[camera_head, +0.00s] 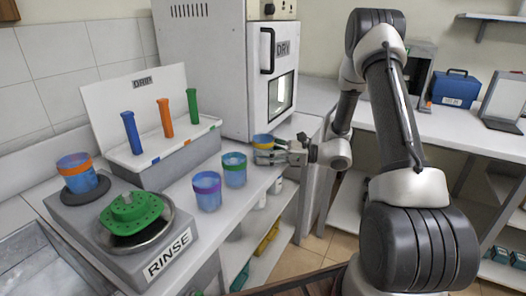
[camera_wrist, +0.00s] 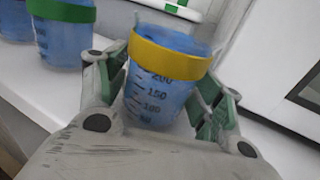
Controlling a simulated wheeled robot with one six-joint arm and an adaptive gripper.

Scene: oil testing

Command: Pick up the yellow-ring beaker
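The yellow-ring beaker (camera_head: 263,138) stands upright near the right end of the white counter, by the DRY oven. In the wrist view the blue beaker (camera_wrist: 158,102), with its yellow ring and volume marks, is between my fingers. My gripper (camera_head: 268,156) reaches in from the right at beaker height. In the wrist view my gripper (camera_wrist: 163,88) is spread, with one finger on each side of the beaker. The fingers are very close to its wall; firm contact cannot be made out. The head view hides part of the beaker behind my fingers.
A green-ring beaker (camera_head: 234,169) and a purple-ring beaker (camera_head: 207,190) stand to the left. An orange-ring beaker (camera_head: 78,172) sits on the RINSE station (camera_head: 160,262). The DRIP rack (camera_head: 180,150) and DRY oven (camera_head: 272,75) stand behind. The counter's front edge is close.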

